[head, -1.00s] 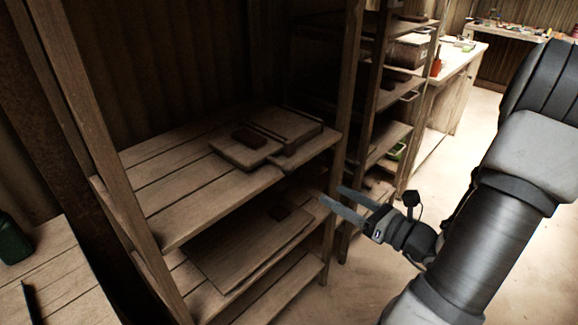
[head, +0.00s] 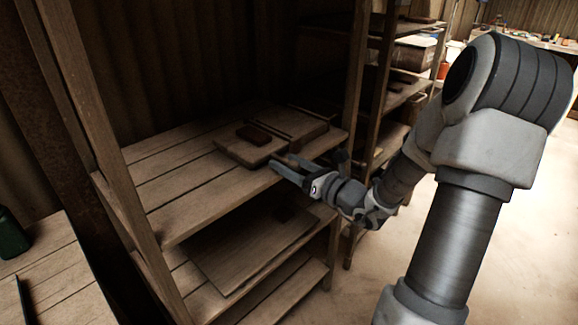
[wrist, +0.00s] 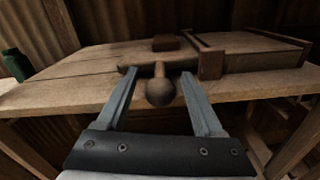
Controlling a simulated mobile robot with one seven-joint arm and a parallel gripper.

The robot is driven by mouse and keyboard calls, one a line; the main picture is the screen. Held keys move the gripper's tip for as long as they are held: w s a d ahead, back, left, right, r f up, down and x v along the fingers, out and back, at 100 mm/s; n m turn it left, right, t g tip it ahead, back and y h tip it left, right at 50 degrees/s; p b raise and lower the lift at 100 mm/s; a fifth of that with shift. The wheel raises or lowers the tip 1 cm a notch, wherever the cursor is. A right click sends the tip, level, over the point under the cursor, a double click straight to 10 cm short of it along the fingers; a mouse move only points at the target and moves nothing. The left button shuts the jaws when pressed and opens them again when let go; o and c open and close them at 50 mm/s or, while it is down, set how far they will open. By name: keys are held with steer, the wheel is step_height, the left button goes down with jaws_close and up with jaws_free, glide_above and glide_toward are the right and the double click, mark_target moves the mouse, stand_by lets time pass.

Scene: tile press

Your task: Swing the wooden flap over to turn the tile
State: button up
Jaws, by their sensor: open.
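The wooden flap (head: 238,151) lies flat on the upper shelf, on the left side of the press. It also shows in the wrist view (wrist: 190,65), with a round wooden knob (wrist: 160,93) sticking out from its front edge. A dark reddish-brown tile (head: 253,135) lies on the flap; it also shows in the wrist view (wrist: 166,43). The press's raised right part (head: 302,124) is beside the flap. My gripper (head: 283,162) is open at the shelf's front edge. In the wrist view the knob is between my two fingers, with gaps on both sides.
The upper shelf (head: 190,190) has bare boards left of the press. Upright posts (head: 355,80) stand at its ends. A lower shelf holds a flat board (head: 240,255). A green bottle (head: 12,235) stands on a bench at far left.

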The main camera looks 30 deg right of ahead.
jaws_close()
stand_by(0.4)
stand_by(1.1)
